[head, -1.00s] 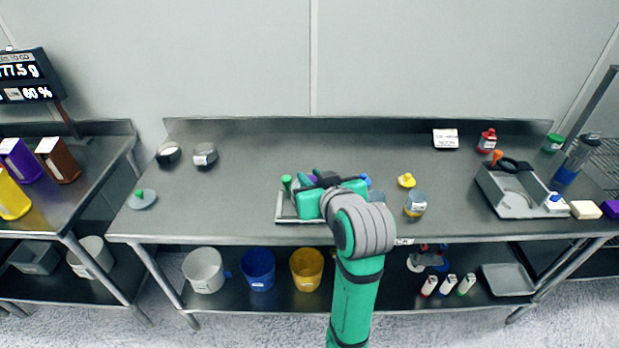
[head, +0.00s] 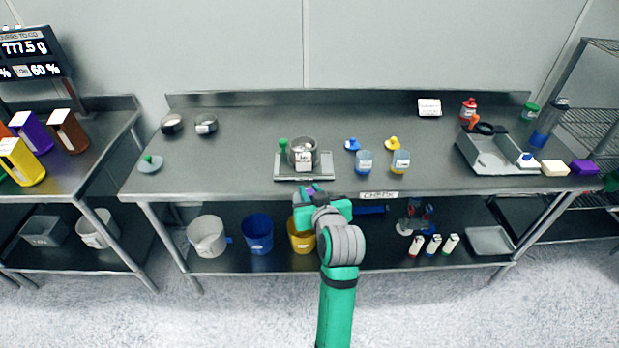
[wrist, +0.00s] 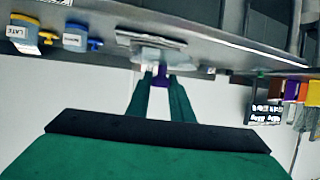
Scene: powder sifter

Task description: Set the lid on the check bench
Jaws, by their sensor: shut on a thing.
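My gripper (head: 313,192) is at the front edge of the check bench (head: 230,178), which carries a CHECK label. In the wrist view, my gripper (wrist: 160,88) is shut on a purple knob. A pale grey disc (wrist: 150,54) shows beyond the fingertips; with the knob it looks like the held lid (wrist: 160,75). In the head view, only a bit of purple (head: 309,189) shows at my gripper. Whether the lid touches the bench cannot be told.
A scale (head: 290,175) bears a grey pot (head: 303,152) just behind my gripper. A grey lid with a green knob (head: 150,165) lies at far left.

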